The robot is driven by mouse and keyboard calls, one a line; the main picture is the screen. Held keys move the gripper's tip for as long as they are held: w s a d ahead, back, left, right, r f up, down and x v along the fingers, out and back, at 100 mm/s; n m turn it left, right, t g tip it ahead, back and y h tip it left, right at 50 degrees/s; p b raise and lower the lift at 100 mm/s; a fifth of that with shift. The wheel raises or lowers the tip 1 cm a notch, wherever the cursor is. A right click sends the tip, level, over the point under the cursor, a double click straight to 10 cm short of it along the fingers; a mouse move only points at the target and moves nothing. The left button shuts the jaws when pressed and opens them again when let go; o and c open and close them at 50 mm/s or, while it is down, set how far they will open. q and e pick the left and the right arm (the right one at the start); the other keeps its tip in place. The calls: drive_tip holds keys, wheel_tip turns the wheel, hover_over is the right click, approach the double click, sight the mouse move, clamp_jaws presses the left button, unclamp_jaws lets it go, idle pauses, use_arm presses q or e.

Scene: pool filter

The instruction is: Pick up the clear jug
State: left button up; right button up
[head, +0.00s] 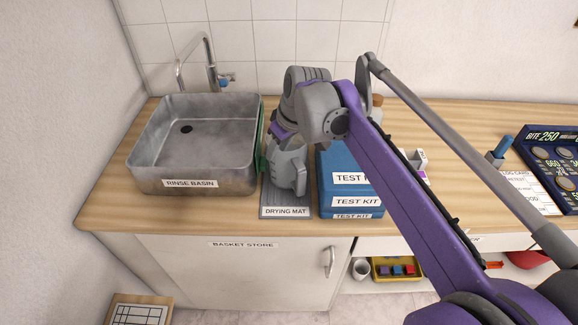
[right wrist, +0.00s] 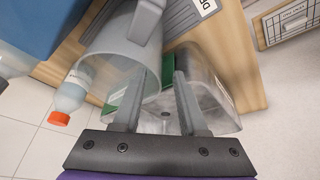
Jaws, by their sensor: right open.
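The clear jug (head: 287,172) is grey and see-through. It stands on the drying mat (head: 285,212), with its handle toward the mat's front. It also shows in the right wrist view (right wrist: 115,62), its open mouth facing the camera and its handle (right wrist: 146,22) at the top. My right gripper (right wrist: 160,78) is open and points down at the jug's basin-side rim. The left finger in that view overlaps the jug's mouth and the other is beside its wall; I cannot tell whether they touch. In the head view my wrist hides part of the jug. My left gripper is not in view.
The metal rinse basin (head: 152,172) stands close left of the mat. A green item (head: 260,140) is between basin and jug. Blue test kit boxes (head: 337,198) are stacked close right. An orange-capped bottle (right wrist: 68,95) shows in the wrist view. A tap (head: 207,60) stands behind the basin.

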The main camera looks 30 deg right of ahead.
sight(290, 164)
drive_tip(key=x, duration=0.5)
drive_tip(key=shift+w+d+b, duration=0.1)
drive_tip(key=shift+b, duration=0.2)
drive_tip(key=shift+c, duration=0.2)
clamp_jaws()
idle(0.9)
